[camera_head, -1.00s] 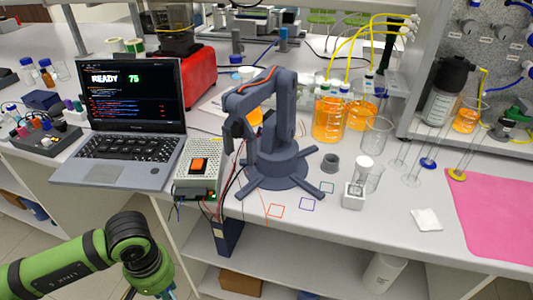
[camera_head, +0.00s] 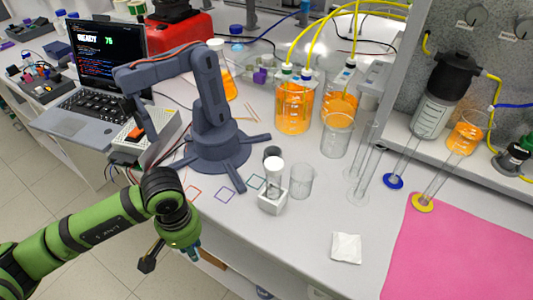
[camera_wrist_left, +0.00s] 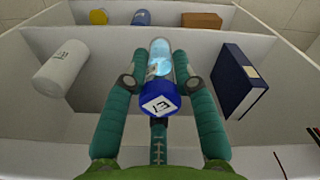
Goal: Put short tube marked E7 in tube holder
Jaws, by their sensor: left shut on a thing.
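My left gripper (camera_wrist_left: 158,85) is shut on a short clear tube (camera_wrist_left: 160,52) with light blue contents and a blue cap. A white label on the cap (camera_wrist_left: 160,104) carries a dark mark that looks like E7, turned in the picture. In the head view my left gripper (camera_head: 192,252) is low in front of the bench edge, partly hidden by its wrist; the tube cannot be made out there. No part is plainly a tube holder; a small white block (camera_head: 270,202) on the bench carries a clear, white-topped piece. My right gripper is not in view.
A grey desktop robot arm (camera_head: 212,150) stands left of the white block. A clear beaker (camera_head: 302,182), cylinders and orange-filled flasks (camera_head: 294,110) stand to the right and behind. A dark rack (camera_head: 42,84) with coloured pieces is far left. A pink mat (camera_head: 465,245) lies right.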

